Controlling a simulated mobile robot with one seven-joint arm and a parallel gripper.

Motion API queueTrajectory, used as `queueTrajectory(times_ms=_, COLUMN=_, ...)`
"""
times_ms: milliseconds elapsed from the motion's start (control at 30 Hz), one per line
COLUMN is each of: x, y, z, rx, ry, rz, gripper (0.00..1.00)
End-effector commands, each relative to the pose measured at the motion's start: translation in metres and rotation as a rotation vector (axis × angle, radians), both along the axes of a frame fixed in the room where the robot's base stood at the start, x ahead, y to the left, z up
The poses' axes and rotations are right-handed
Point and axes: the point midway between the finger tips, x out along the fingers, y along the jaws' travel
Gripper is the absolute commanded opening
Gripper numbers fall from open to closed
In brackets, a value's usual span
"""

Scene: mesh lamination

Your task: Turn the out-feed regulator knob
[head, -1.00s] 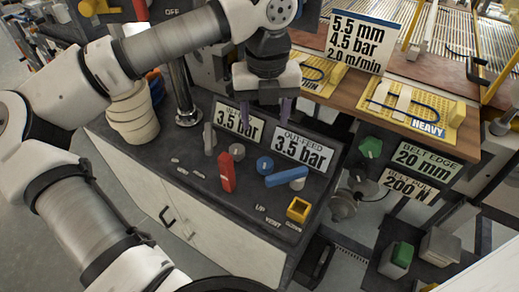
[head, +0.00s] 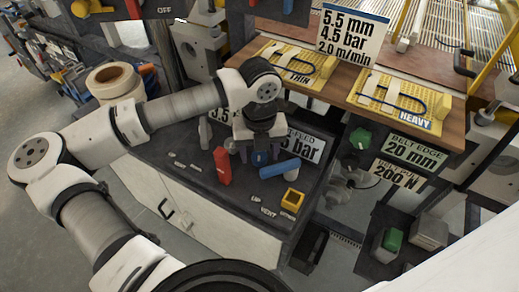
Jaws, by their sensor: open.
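My gripper and wrist cover part of the out-feed sign and much of the other 3.5 bar sign (head: 221,115).
A red lever (head: 222,167) stands close left of the gripper, and a blue lever (head: 280,169) lies close right. A yellow square holder (head: 291,200) is at the panel's front right. A green knob (head: 360,138) is further right. The panel's front left is mostly clear.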

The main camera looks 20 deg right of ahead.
Motion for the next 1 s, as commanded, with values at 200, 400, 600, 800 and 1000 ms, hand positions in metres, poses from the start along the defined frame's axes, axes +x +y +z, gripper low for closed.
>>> queueTrajectory(times_ms=200, x=0.0000, y=0.0000, z=0.0002, rx=0.000, ry=0.000, rz=0.000, gripper=0.45)
queueTrajectory(times_ms=400, x=0.0001, y=0.0000, z=0.0004, rx=0.000, ry=0.000, rz=0.000, gripper=0.19)
queueTrajectory(times_ms=600, x=0.0002, y=-0.0001, z=-0.0003, rx=0.000, ry=-0.001, rz=-0.005, gripper=0.12)
queueTrajectory(times_ms=800, x=0.0006, y=-0.0001, z=-0.0031, rx=0.000, ry=-0.003, rz=-0.058, gripper=0.12)
queueTrajectory(times_ms=1000, x=0.0004, y=-0.0003, z=-0.0061, rx=0.000, ry=-0.004, rz=-0.183, gripper=0.12)
